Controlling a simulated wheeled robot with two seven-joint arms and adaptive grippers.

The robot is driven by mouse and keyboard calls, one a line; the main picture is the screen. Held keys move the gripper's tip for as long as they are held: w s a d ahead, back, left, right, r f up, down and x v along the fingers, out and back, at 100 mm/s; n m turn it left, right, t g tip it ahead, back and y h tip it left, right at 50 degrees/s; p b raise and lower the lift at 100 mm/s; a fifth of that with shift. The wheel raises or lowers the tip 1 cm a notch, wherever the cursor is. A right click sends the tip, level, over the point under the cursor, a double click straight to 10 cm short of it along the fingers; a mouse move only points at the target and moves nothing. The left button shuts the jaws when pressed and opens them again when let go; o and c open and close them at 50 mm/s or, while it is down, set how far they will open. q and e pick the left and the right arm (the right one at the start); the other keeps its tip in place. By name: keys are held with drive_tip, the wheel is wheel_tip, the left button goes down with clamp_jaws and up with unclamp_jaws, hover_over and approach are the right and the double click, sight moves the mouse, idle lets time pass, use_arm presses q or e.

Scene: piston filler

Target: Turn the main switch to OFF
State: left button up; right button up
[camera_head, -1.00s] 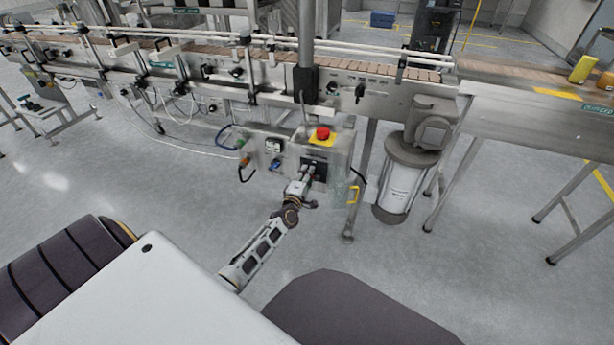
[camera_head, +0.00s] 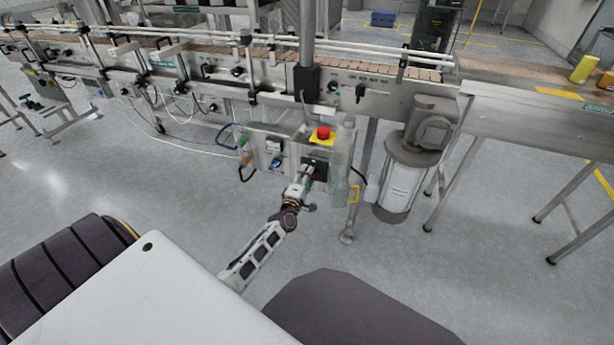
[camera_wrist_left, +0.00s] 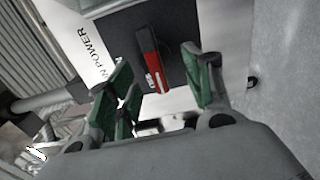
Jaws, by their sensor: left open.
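The main switch shows in the left wrist view as a red handle (camera_wrist_left: 153,60) on a black plate (camera_wrist_left: 178,28). The handle stands nearly along the picture's vertical, slightly tilted. A white label beside it reads "N POWER", partly cut off. In the head view the black switch plate (camera_head: 318,164) is on the front of the control box (camera_head: 285,148), and my gripper hides much of it. My left gripper (camera_head: 308,177) is at the plate. In the wrist view its green-padded fingers (camera_wrist_left: 163,82) are open on either side of the handle's lower end, and I cannot tell whether they touch it.
A red emergency button (camera_head: 323,132) on a yellow base sits on top of the box. A clear bottle-like shape (camera_head: 341,180) and a yellow handle (camera_head: 354,194) are just right of the gripper. A motor with a grey cylinder (camera_head: 398,185) stands further right. The floor in front is clear.

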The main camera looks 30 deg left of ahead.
use_arm(q)
drive_tip(key=v, duration=1)
drive_tip(key=shift+s, duration=0.2)
idle(0.9)
